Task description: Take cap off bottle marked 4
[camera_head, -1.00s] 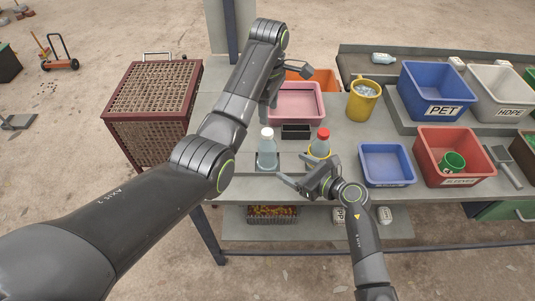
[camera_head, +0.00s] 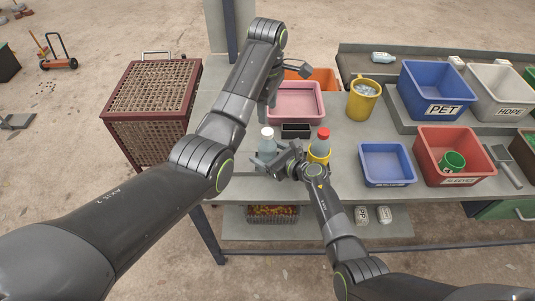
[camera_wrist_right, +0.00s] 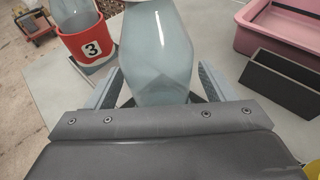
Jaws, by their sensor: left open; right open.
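A clear bottle with a white cap (camera_head: 267,134) stands upright at the table's front. A second bottle with a red cap (camera_head: 323,134) and a yellow band (camera_head: 319,155) stands to its right. No number 4 is readable on either. My right gripper (camera_head: 284,155) is open beside the white-capped bottle. In the right wrist view a pale bottle (camera_wrist_right: 158,45) stands between its open fingers, its cap out of frame. That view also shows another bottle (camera_wrist_right: 75,14) in a red holder marked 3 (camera_wrist_right: 88,42). My left gripper (camera_head: 297,72) is open, higher up near the pink tray, partly hidden by its arm.
A pink tray (camera_head: 322,103) and a small black box (camera_head: 295,131) stand behind the bottles. A yellow mug (camera_head: 353,105), a blue tray (camera_head: 386,181) and a red bin (camera_head: 424,165) stand to the right. Left of the table is a mesh cage (camera_head: 150,100).

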